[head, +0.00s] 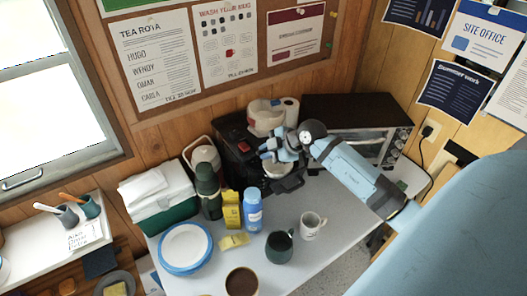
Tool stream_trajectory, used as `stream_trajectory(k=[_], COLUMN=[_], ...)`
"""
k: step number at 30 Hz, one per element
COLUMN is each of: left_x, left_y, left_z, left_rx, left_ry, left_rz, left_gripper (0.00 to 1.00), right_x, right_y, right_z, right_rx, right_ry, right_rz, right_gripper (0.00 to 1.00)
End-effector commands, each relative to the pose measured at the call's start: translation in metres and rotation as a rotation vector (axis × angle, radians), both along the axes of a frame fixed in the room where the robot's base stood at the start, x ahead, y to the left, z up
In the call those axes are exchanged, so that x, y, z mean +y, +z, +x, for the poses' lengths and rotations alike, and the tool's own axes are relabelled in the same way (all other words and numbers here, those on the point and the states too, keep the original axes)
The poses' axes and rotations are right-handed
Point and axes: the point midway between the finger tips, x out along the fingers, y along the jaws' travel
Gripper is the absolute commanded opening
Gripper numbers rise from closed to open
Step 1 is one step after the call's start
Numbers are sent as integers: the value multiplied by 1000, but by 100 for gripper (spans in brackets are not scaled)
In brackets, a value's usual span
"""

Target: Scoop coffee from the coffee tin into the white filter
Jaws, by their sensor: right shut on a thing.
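My right gripper (272,148) is at the front of the dark coffee maker (236,142), at the back of the table. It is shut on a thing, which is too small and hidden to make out. Just below it is a pale round shape in a dark holder (290,185); I cannot tell whether this is the white filter. A round open container with brown contents (242,282) stands at the front edge of the table; it may be the coffee tin, but no label shows. My left gripper is out of view.
A dark green mug (279,247) and a white mug (312,226) stand mid-table. Left are white plates with blue rims (186,247), a blue bottle (253,210), a yellow pack (231,211), a green flask (208,190) and a cool box (150,205). An oven (375,140) stands behind my right arm.

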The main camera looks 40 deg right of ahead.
Motion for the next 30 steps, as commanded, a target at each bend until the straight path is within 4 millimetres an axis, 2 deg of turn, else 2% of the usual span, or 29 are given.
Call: stream_trajectory(k=[1, 3, 11, 13, 18, 30], left_x=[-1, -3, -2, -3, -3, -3], left_y=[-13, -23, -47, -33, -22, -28], left_z=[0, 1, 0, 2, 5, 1], left_rx=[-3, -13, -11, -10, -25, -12], left_ry=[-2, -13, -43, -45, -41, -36], left_rz=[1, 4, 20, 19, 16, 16], left_gripper=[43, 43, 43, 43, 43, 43], right_x=[-1, -2, -5, -5, -5, -5], right_y=[-7, -8, 1, 11, 10, 8], right_z=[-1, -1, -2, -2, -2, -2], right_rx=[-37, -70, -149, -148, -147, -147], right_ry=[-22, -39, -89, -89, -88, -87], right_rz=[31, 55, 123, 125, 124, 122], right_gripper=[0, 0, 0, 0, 0, 0])
